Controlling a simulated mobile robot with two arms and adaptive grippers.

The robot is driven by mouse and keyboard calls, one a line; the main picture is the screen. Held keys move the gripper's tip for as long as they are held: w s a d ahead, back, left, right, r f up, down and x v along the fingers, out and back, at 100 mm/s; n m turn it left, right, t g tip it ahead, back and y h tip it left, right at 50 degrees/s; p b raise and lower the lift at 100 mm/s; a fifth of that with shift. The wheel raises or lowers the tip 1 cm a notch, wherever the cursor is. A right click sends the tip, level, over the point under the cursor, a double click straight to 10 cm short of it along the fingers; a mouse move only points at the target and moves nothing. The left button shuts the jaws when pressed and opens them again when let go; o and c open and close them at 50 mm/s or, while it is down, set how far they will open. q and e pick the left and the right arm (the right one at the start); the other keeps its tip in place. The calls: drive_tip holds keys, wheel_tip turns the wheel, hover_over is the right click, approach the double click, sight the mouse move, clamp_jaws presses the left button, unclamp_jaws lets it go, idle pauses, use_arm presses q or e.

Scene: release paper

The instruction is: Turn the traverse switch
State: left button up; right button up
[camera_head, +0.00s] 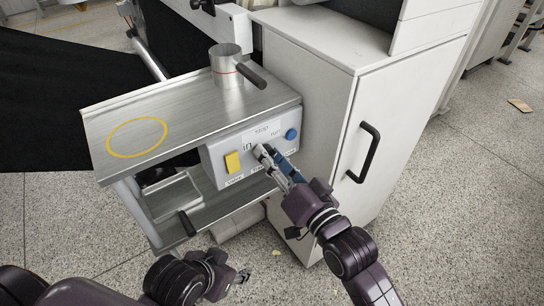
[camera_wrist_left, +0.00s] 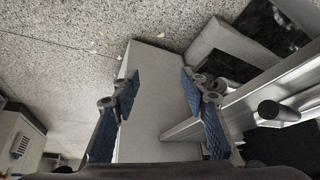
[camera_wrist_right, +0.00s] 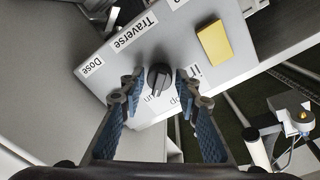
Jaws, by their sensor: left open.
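The traverse switch is a dark round knob (camera_wrist_right: 158,78) on the grey control box, near the "Traverse" label (camera_wrist_right: 135,32) in the right wrist view. A pale line marks its lower part. My right gripper (camera_wrist_right: 158,80) has one finger on each side of it, with narrow gaps visible; contact cannot be made out. In the head view my right gripper (camera_head: 263,153) is at the front of the control box (camera_head: 224,146) and hides the knob. My left gripper (camera_head: 238,278) is open and empty, low in front of the bench, apart from the box.
The metal bench top (camera_head: 180,110) carries a cylinder with a dark handle (camera_head: 228,65). A white cabinet (camera_head: 355,150) stands on the right. Open speckled floor lies in front.

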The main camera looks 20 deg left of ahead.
clamp_jaws()
drive_tip(key=shift+n+p, duration=0.6)
drive_tip(key=shift+p, duration=0.15)
use_arm(q)
drive_tip(key=s+a+g+p, duration=0.2)
drive_tip(key=s, duration=0.3)
use_arm(e)
drive_tip(key=shift+n, duration=1)
drive_tip(key=n+p, duration=0.2)
drive_tip(key=n, duration=0.1)
use_arm(q)
wheel_tip(320, 180, down, 16)
drive_tip(key=g+p, duration=0.1)
drive_tip(key=p, duration=0.1)
drive_tip(key=shift+d+y, duration=0.3)
drive_tip(key=shift+d, duration=0.1)
use_arm(e)
drive_tip(key=shift+f+n+y, duration=0.15)
drive_tip(key=shift+n+y, duration=0.15)
drive_tip(key=shift+n, duration=1.8)
use_arm(q)
drive_tip(key=shift+r, duration=0.1)
use_arm(e)
drive_tip(key=shift+o, duration=2.1)
unclamp_jaws()
